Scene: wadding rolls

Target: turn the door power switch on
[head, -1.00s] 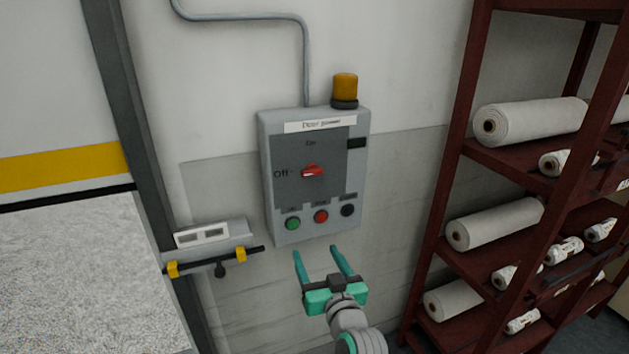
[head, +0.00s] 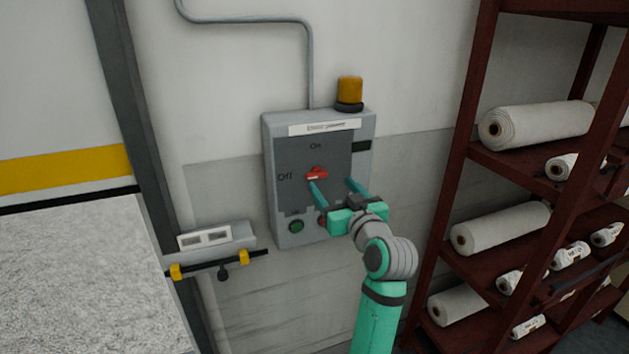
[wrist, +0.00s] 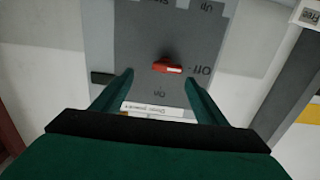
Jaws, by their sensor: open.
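The door power switch (head: 318,174) is a red rotary knob with a pale pointer mark, on the dark plate of a grey wall box (head: 370,130). The plate reads "On" above the knob and "Off" to its left. The pale mark faces the "Off" side. My gripper (head: 331,182) is open and empty in front of the box, its left fingertip just below the knob in the head view. In the wrist view, which shows the panel upside down, the knob (wrist: 167,67) appears between the fingertips (wrist: 158,76). I cannot tell whether they touch it.
A green button (head: 297,227) sits low on the box; my gripper partly covers the buttons beside it. An amber lamp (head: 350,90) tops the box. A red-brown rack (head: 470,150) with white rolls stands right. A barred ledge (head: 218,240) is at lower left.

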